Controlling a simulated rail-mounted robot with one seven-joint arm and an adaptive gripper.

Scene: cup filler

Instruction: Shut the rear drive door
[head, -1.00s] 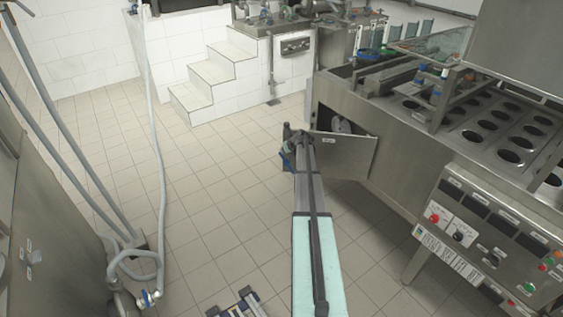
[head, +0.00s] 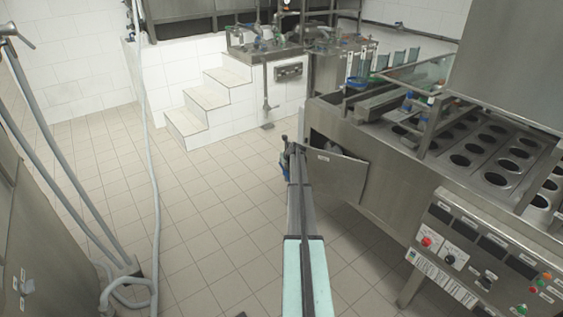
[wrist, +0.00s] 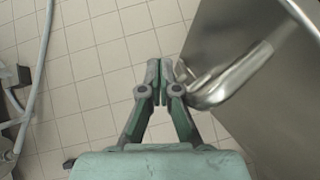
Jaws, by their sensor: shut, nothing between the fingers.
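The rear drive door (head: 335,175) is a steel panel standing open at an angle from the left end of the machine, with a dark opening behind it. In the wrist view my gripper (wrist: 160,77) is shut and empty. A steel panel, apparently the door (wrist: 265,105), fills the right side there. A bent tubular handle (wrist: 232,80) on it ends right beside my fingertips; whether they touch cannot be told. My arm hides part of the floor below the door.
The filling machine (head: 390,170) with its control panel (head: 480,260) stands at the right. White tiled steps (head: 210,100) are at the back. A grey hose (head: 155,190) runs down the left side. The floor between is clear.

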